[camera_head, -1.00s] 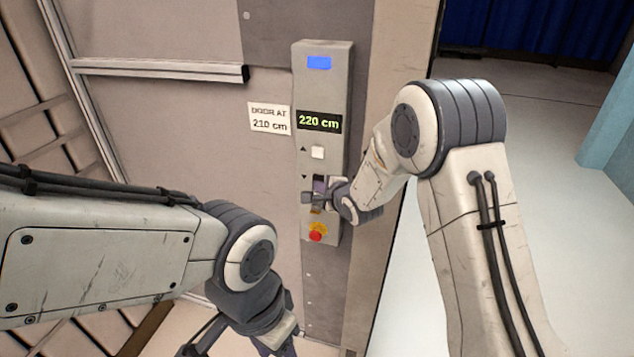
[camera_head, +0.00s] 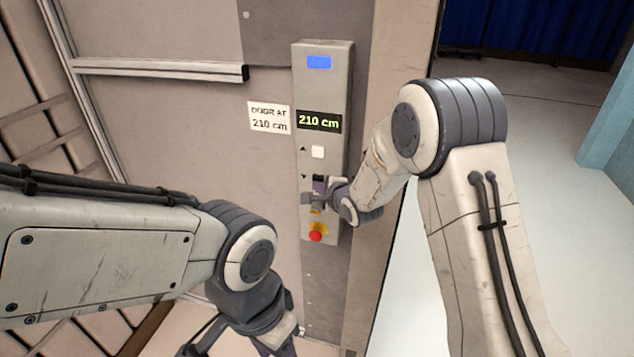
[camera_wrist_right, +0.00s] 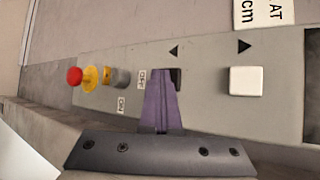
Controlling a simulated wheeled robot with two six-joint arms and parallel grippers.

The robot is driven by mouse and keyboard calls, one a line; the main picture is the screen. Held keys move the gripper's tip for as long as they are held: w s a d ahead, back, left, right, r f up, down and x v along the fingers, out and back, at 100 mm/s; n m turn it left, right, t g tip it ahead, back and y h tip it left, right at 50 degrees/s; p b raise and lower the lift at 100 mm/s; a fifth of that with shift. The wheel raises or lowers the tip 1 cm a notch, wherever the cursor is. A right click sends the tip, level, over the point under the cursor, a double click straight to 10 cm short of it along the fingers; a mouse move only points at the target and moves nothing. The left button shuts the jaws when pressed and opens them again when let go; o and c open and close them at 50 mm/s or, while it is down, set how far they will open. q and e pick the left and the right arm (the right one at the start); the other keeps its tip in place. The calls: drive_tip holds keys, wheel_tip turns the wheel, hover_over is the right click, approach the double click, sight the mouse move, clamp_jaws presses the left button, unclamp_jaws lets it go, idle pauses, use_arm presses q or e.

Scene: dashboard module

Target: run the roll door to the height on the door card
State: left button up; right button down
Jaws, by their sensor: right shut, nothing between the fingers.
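The grey control box (camera_head: 325,85) is on the wall, with a green readout (camera_head: 319,122) showing 210 cm. The door card (camera_head: 269,118) beside it reads "DOOR AT 210 cm". The white up button (camera_head: 317,152) is clear; it also shows in the right wrist view (camera_wrist_right: 246,80). My right gripper (camera_head: 320,184) is shut and empty at the dark down button, which shows partly in the right wrist view (camera_wrist_right: 177,78), overlapped by the fingertips (camera_wrist_right: 159,88). Contact is hard to tell. My left gripper (camera_head: 262,340) hangs low, its tips cut off by the frame.
A red stop knob (camera_head: 316,236) on a yellow base sits below the down button, near a key switch (camera_wrist_right: 117,77) with ON and OFF labels. A rail (camera_head: 160,69) crosses the wall at left. Open floor lies at right.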

drive_tip(key=shift+s+a, duration=0.2)
drive_tip(key=shift+s, duration=0.45)
drive_tip(key=shift+s+a+b, duration=0.25)
drive_tip(key=shift+s+b, duration=0.05)
drive_tip(key=shift+s, duration=0.5)
drive_tip(key=shift+s+a+b, duration=0.25)
drive_tip(key=shift+s, duration=0.5)
drive_tip(key=shift+s+a+b, duration=0.25)
drive_tip(key=shift+s+b, duration=0.05)
drive_tip(key=shift+s, duration=0.5)
drive_tip(key=s+d+n+g+h+b, duration=0.2)
drive_tip(key=s+n+g, duration=0.4)
drive_tip(key=s+n, duration=0.6)
drive_tip(key=s+d+f+n+g+h+b, duration=0.1)
drive_tip(key=s+n+g, duration=0.5)
drive_tip(key=s, duration=1.9)
drive_tip(key=d+n+b, duration=0.1)
drive_tip(key=n, duration=0.5)
drive_tip(key=shift+s+f+n+h, duration=0.3)
drive_tip(key=shift+n+h, duration=0.1)
